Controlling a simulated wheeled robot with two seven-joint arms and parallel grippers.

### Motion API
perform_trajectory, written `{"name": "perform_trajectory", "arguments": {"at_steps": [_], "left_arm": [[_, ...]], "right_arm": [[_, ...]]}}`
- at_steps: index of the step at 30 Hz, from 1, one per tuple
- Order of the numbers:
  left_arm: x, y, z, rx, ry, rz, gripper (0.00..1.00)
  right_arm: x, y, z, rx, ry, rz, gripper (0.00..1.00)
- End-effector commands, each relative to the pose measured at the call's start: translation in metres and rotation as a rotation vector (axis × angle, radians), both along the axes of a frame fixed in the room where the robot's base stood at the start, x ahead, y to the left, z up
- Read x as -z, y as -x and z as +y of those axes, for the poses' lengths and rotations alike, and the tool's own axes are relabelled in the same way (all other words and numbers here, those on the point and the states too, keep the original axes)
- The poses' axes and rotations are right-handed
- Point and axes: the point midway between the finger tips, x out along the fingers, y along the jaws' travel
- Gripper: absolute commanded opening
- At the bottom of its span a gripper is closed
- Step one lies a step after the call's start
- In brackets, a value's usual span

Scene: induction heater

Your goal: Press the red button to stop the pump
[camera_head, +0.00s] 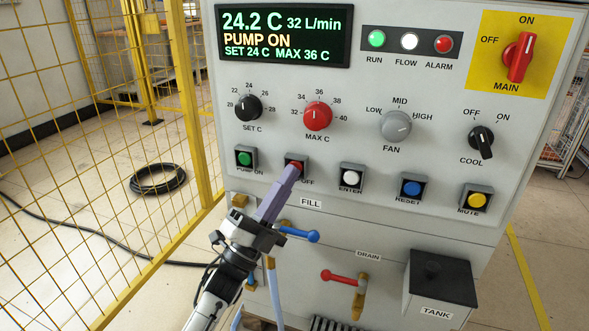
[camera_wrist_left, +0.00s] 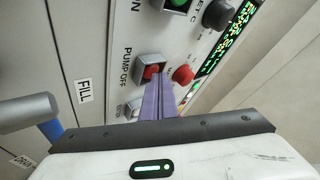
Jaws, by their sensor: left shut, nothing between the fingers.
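The red pump-off button (camera_head: 296,166) sits in a dark square housing on the panel, between the green pump-on button (camera_head: 245,159) and the white enter button (camera_head: 350,178). My left gripper (camera_head: 293,172) is shut and empty, with its purple fingertips at the red button in the head view. In the left wrist view the red button (camera_wrist_left: 152,72) shows just beyond the fingertips (camera_wrist_left: 158,84); I cannot tell whether they touch it. The display (camera_head: 284,36) reads PUMP ON, 24.2 C and 32 L/min. My right gripper is not in view.
Knobs for set C (camera_head: 248,107), max C (camera_head: 318,115), fan (camera_head: 396,126) and cool (camera_head: 481,141) sit above the buttons. A blue-handled valve (camera_head: 312,236) is close to my left gripper. A yellow mesh fence (camera_head: 70,200) stands at the left.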

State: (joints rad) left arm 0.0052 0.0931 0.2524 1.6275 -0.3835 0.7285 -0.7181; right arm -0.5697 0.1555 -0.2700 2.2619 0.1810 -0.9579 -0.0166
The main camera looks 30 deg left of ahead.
Motion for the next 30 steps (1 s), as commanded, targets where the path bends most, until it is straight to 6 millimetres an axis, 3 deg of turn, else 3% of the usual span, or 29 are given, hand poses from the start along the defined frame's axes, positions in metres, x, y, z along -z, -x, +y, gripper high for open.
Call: {"name": "perform_trajectory", "arguments": {"at_steps": [17, 30], "left_arm": [[-0.001, -0.003, 0.001, -0.001, 0.001, 0.001, 0.00], [0.000, 0.014, -0.003, -0.001, 0.001, 0.000, 0.00]], "right_arm": [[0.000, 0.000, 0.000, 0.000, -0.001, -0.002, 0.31], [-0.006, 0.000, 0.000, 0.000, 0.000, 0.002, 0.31]]}}
